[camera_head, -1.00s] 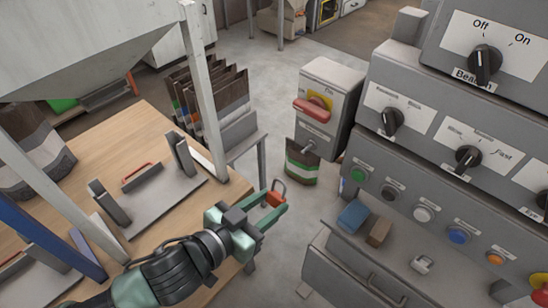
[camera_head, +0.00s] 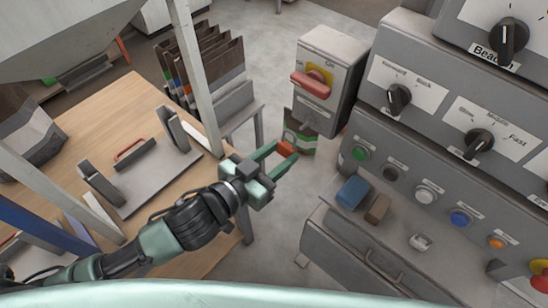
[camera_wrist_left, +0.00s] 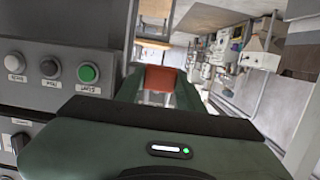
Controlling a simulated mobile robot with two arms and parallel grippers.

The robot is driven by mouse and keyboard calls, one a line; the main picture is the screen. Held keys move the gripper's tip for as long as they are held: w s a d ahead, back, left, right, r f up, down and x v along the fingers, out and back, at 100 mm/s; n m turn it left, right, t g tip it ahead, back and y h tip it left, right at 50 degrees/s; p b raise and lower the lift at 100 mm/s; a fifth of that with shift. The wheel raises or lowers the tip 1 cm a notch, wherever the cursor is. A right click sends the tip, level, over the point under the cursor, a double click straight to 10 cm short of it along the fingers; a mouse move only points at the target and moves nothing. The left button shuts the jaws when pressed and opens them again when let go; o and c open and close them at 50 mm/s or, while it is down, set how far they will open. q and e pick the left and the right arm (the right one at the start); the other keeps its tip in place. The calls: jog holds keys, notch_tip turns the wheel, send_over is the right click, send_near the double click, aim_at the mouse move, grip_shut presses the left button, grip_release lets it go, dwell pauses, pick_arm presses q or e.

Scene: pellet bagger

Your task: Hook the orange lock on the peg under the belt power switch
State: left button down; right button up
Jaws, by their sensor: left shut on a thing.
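The orange lock (camera_head: 287,147) is held between the fingertips of my left gripper (camera_head: 281,151), its grey shackle pointing up. In the left wrist view the lock (camera_wrist_left: 160,78) shows as an orange-red block between the fingers. The belt power switch (camera_head: 318,76) is a grey box with a red handle on a yellow plate. The lock is below the box's lower left corner in the head view, apparently close to it. The peg under the switch is hard to make out there, so I cannot tell whether the shackle touches it. My right gripper is not in view.
A grey control panel (camera_head: 440,165) with knobs and buttons stands to the right. A blue block (camera_head: 352,192) and a brown block (camera_head: 377,209) lie on the ledge below. A wooden table (camera_head: 120,115) and a grey post (camera_head: 195,75) are at left.

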pick_arm(q)
jog(key=shift+w+d, duration=0.35)
jog(key=shift+w, duration=0.15)
jog(key=shift+x, duration=0.75)
jog(key=shift+w+d, duration=0.15)
jog(key=shift+w, duration=0.05)
jog(key=shift+w+d+f+b, duration=0.1)
jog(key=shift+w+d+b, duration=0.15)
jog(key=shift+w+b, duration=0.15)
jog(key=shift+w+d+f, duration=0.3)
jog(key=shift+w+d, duration=0.05)
jog(key=shift+w, duration=0.05)
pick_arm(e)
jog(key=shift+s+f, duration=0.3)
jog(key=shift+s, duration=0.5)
pick_arm(q)
jog(key=c, duration=0.8)
grip_release()
